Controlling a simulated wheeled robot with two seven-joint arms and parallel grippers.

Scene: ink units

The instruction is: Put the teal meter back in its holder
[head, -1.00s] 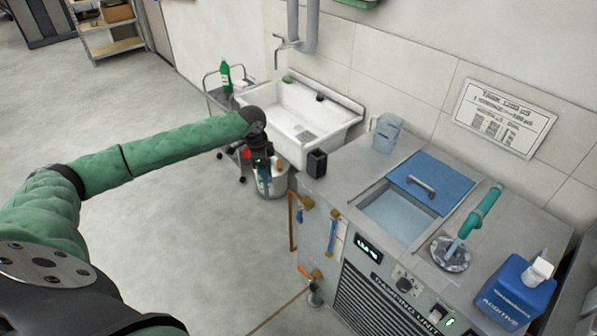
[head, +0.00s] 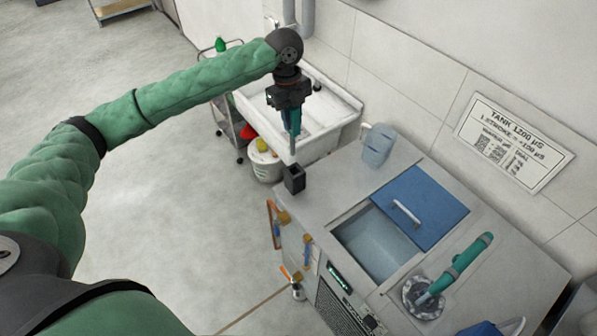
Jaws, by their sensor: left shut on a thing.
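My left gripper (head: 289,97) is shut on the teal meter (head: 292,122). The meter hangs upright, its thin grey probe pointing down. My right gripper is not in view.
A white sink (head: 330,125) lies behind the holder. A clear jug (head: 378,145) stands on the unit to the right. A blue lid (head: 420,207) partly covers the water tank (head: 375,243). A teal pump handle (head: 465,262) rises at the lower right.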

